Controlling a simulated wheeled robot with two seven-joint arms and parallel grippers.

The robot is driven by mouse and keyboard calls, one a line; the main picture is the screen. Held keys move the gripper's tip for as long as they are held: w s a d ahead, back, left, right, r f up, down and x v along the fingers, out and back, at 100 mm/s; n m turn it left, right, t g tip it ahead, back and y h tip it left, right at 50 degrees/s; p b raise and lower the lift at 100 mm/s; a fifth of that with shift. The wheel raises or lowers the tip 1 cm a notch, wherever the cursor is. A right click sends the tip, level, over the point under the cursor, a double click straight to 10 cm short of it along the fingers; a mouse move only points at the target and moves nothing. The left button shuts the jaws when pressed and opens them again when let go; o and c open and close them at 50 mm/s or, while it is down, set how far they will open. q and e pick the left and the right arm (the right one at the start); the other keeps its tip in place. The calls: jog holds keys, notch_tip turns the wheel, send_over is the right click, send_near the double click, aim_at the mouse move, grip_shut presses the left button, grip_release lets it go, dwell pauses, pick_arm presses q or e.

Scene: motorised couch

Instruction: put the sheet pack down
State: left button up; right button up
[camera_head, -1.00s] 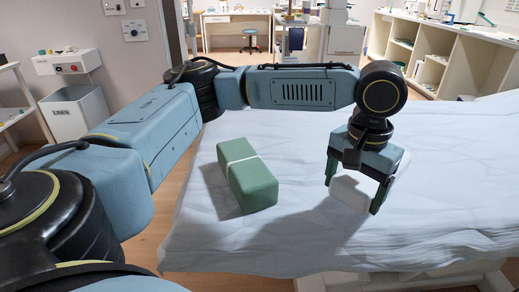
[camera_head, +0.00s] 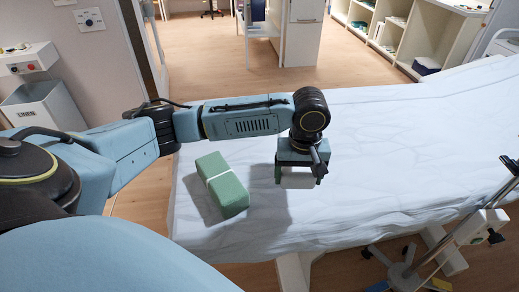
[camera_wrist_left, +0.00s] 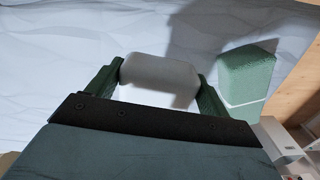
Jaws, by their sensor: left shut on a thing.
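The sheet pack, a white block (camera_head: 298,181), is between the fingers of my left gripper (camera_head: 299,178), which is shut on it. In the left wrist view the pack (camera_wrist_left: 160,73) spans the gap between both dark green fingers. The gripper points down over the white-covered couch (camera_head: 375,135), near its front side. Whether the pack's underside touches the couch cannot be told. My right gripper is not in view.
A green block with a white band (camera_head: 222,186) lies on the couch left of the held pack, a small gap away. The couch is clear to the right. A stand (camera_head: 465,238) is at the front right, and a white bin (camera_head: 45,107) is at the left.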

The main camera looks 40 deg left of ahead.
aim_at(290, 172)
pick_arm(q)
jog(key=n+p, duration=0.1)
jog(key=s+a+p, duration=0.1)
jog(key=p, duration=0.1)
jog(key=shift+s+a+r+n, duration=0.1)
jog(key=shift+a+r+n, duration=0.2)
jog(key=shift+r+n, duration=0.1)
jog(key=shift+f, duration=0.35)
notch_tip(290, 172, down, 10)
jog(key=shift+a+r+b, duration=0.1)
jog(key=shift+r+b, duration=0.1)
jog(key=shift+b, duration=0.7)
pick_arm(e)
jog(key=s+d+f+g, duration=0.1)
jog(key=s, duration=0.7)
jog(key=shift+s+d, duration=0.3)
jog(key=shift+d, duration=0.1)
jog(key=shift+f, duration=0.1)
pick_arm(q)
jog(key=o, duration=1.2)
jog(key=shift+f, duration=0.1)
jog(key=shift+c, duration=0.2)
notch_tip(290, 172, up, 12)
jog(key=p, duration=0.2)
jog(key=shift+p, duration=0.35)
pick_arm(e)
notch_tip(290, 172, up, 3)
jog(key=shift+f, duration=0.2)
